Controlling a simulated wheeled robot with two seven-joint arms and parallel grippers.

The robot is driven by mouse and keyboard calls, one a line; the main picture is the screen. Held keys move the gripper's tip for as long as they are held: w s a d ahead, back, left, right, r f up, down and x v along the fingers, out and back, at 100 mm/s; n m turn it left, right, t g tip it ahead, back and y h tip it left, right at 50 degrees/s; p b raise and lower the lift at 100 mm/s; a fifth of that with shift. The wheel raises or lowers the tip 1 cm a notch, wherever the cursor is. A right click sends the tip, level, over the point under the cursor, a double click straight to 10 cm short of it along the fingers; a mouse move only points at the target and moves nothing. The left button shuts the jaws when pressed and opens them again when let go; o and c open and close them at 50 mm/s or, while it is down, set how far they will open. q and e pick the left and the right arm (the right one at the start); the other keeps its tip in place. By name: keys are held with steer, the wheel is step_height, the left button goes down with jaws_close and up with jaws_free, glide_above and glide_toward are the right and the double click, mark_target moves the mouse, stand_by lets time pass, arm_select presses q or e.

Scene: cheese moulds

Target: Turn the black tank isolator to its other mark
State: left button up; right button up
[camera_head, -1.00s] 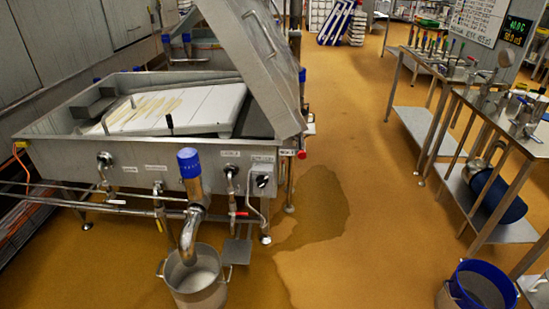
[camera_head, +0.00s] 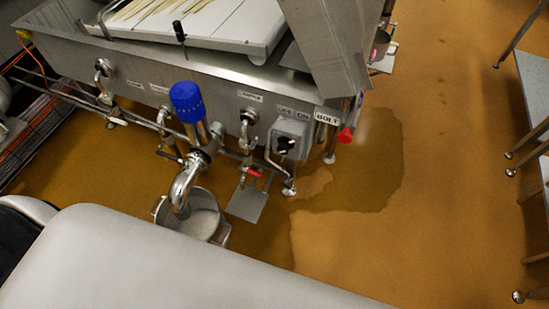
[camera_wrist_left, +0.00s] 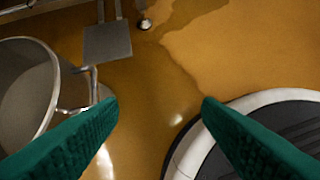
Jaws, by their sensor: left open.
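The black tank isolator (camera_head: 286,145) is a small black knob on a grey box (camera_head: 289,132) on the tank's front, near its right end. A label with OFF and ON marks sits above it; which mark the knob points to is too small to tell. In the left wrist view my left gripper (camera_wrist_left: 161,103) is open and empty, its green fingers apart above the floor, and the isolator is not in that view. In the head view a pale link of my arm crosses the bottom, and neither gripper shows there.
A steel pot (camera_head: 203,215) stands under the tank's outlet pipe, left of the isolator; it also shows in the left wrist view (camera_wrist_left: 28,90). A blue-capped valve (camera_head: 187,102) and a red knob (camera_head: 346,135) flank the isolator. Wet floor (camera_head: 365,170) lies open to the right.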

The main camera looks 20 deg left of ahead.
arm_select(q)
steer(key=w+d+r+t+b, duration=0.1)
steer(key=w+d+t+b, duration=0.15)
steer(key=w, duration=0.65)
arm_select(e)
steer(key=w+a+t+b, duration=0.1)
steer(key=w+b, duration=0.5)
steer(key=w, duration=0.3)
arm_select(q)
steer(key=t+b, duration=0.3)
steer(key=t, duration=0.7)
glide_toward(282, 152)
steer(key=shift+g, duration=0.25)
steer(key=w, duration=0.3)
steer(key=w+b, duration=0.1)
steer(key=w, duration=0.4)
steer(key=shift+w+d+r, duration=0.2)
steer(key=shift+w+r, duration=0.1)
steer(key=shift+w, duration=0.1)
steer(key=shift+w+b, duration=0.3)
steer(key=shift+w, duration=0.2)
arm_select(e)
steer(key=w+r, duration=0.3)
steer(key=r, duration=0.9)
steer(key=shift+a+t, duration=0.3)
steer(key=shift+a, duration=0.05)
arm_select(q)
steer(key=c, duration=1)
